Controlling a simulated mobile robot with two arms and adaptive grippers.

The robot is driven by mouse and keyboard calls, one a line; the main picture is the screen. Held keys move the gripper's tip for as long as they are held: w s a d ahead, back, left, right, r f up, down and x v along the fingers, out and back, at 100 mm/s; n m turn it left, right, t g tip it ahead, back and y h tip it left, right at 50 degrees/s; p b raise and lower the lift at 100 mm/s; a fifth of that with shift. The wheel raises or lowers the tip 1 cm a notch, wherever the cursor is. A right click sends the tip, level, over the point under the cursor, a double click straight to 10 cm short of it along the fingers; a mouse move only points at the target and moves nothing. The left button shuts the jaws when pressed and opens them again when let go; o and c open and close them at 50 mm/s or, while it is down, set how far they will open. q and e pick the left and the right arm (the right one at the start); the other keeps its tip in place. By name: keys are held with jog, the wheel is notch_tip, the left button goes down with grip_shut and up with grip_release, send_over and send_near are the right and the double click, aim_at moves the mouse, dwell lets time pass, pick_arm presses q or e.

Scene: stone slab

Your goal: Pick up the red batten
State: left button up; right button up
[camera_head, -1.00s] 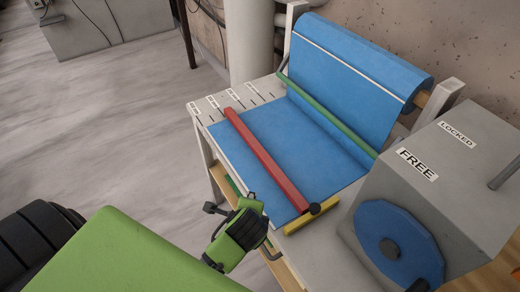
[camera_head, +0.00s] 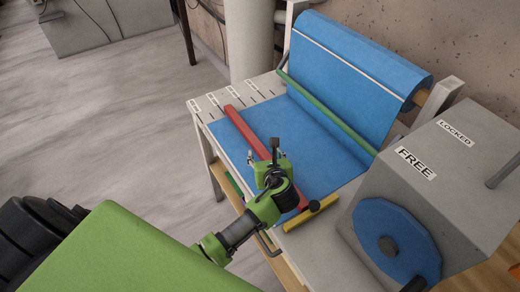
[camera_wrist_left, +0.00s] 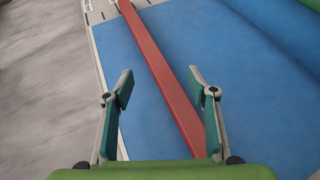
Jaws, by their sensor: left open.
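The red batten (camera_head: 243,129) lies lengthwise on the blue sheet (camera_head: 315,150) on the table. Its near part is hidden behind my left gripper in the head view. My left gripper (camera_head: 263,155) is over the batten's nearer half, open and empty. In the left wrist view the batten (camera_wrist_left: 162,70) runs from the top to the right finger. My open left gripper (camera_wrist_left: 160,90) has its fingers apart above the blue sheet, with the batten passing nearer the right finger. I cannot tell the height above it. My right gripper is out of view.
A blue roll (camera_head: 360,60) and a green bar (camera_head: 330,120) lie behind the sheet. A yellow piece (camera_head: 325,204) with a black knob is at the batten's near end. A grey box (camera_head: 440,190) marked FREE and LOCKED, with a blue wheel (camera_head: 395,240), stands at right.

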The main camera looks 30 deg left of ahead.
aim_at(261, 149)
pick_arm(q)
jog(key=shift+f+p+x, duration=0.15)
jog(key=shift+p+x, duration=0.05)
jog(key=shift+x, duration=1.65)
jog(key=shift+f+p+x, duration=0.15)
jog(key=shift+p+x, duration=0.05)
jog(key=shift+x, duration=1.6)
jog(key=shift+s, duration=0.2)
jog(key=shift+s, duration=0.1)
grip_shut()
jog(key=shift+d, duration=0.1)
